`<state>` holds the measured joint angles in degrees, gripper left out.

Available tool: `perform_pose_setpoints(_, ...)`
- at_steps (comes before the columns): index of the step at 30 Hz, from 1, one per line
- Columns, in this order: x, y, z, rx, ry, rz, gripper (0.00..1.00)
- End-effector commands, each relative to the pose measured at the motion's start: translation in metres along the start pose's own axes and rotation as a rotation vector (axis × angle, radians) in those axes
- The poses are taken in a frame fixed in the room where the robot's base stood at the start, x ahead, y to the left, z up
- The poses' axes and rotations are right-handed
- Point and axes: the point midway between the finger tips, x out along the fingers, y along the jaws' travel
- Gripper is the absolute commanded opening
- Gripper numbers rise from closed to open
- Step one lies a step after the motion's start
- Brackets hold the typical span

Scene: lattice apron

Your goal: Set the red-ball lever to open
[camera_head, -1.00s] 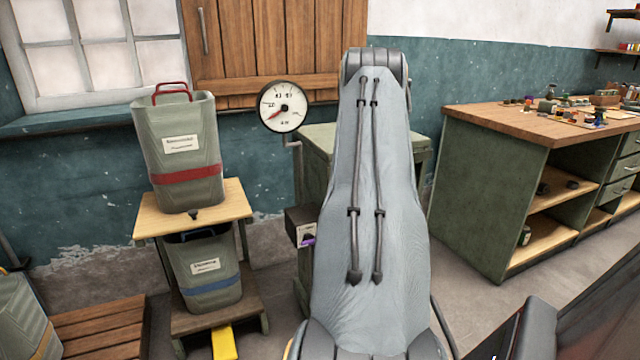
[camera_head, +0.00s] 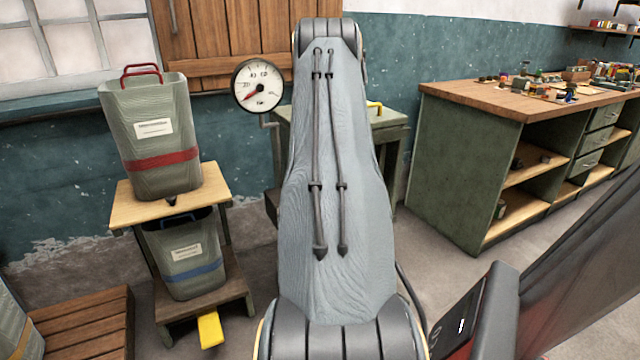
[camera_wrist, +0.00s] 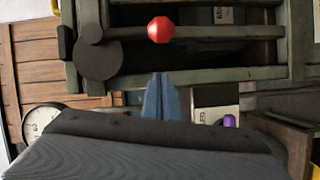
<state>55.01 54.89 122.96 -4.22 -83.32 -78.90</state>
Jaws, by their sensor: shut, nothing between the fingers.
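In the wrist view a red ball (camera_wrist: 159,30) sits at the end of a dark lever bar (camera_wrist: 128,33). The bar runs left to a dark round hub (camera_wrist: 98,58) in front of a green frame. The fingertips appear apart from the ball; the depth gap is unclear. In the head view my own arm hides the lever, the ball and the gripper.
A round gauge (camera_head: 257,87) stands left of a green cabinet (camera_head: 395,125) with a yellow handle (camera_head: 374,105) on top. A purple knob (camera_wrist: 229,121) shows in the wrist view. Bins (camera_head: 160,140) on a stand are left; a workbench (camera_head: 480,170) is right.

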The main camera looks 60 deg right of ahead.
Motion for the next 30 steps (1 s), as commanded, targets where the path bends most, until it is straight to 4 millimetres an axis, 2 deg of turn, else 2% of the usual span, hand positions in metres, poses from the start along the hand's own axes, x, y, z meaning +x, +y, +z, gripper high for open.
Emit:
perform_pose_setpoints(1,-0.013,-0.002,0.002,0.000,-0.004,-0.004,0.00)
perform_pose_setpoints(6,-0.051,-0.004,-0.002,-0.001,0.004,-0.004,0.00)
perform_pose_setpoints(13,-0.087,-0.005,-0.003,-0.001,0.007,-0.004,0.00)
perform_pose_setpoints(18,-0.098,-0.005,-0.002,-0.001,0.006,-0.002,0.00)
perform_pose_setpoints(26,-0.100,-0.005,-0.002,0.000,0.006,-0.003,0.00)
perform_pose_setpoints(29,-0.098,-0.005,-0.012,0.019,0.018,-0.027,0.00)
perform_pose_setpoints(30,-0.097,-0.005,-0.021,0.035,0.029,-0.051,0.00)
